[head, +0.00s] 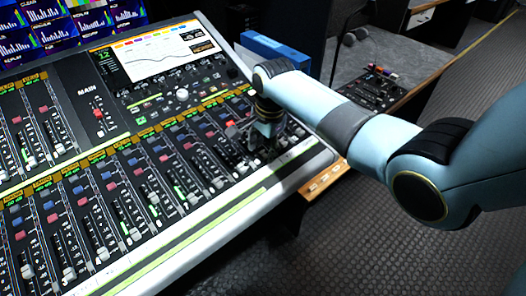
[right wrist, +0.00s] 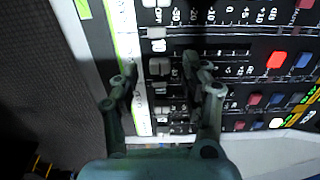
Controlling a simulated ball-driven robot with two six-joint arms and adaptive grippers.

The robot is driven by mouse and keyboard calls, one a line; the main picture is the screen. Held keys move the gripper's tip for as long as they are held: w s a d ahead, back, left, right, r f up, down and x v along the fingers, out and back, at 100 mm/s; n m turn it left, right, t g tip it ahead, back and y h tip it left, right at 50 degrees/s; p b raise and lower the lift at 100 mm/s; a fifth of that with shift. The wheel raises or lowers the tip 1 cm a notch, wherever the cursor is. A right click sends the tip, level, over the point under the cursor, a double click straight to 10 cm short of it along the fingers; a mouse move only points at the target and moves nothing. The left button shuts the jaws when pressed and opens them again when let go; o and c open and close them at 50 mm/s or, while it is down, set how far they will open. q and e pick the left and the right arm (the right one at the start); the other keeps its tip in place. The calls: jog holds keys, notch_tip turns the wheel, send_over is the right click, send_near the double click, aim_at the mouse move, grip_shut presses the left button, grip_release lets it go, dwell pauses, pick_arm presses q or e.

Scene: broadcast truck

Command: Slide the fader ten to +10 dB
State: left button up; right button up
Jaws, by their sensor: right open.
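The mixing console (head: 190,236) carries rows of channel faders with light caps. My right gripper (head: 262,148) is over the right end of its front fader row, hiding part of the last strips. In the right wrist view my right gripper (right wrist: 160,68) is open, its two fingers apart. I cannot read which strip is fader ten. My left gripper is not in view.
Neighbouring fader caps and red and blue buttons (right wrist: 277,60) lie close around the fingers. The console screen (head: 160,50) stands behind. A side desk (head: 385,75) with a small control box (head: 372,92) is to the right. The floor (head: 400,245) in front is clear.

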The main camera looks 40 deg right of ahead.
jog(key=shift+w+f, duration=0.1)
jog(key=shift+f, duration=0.65)
grip_shut()
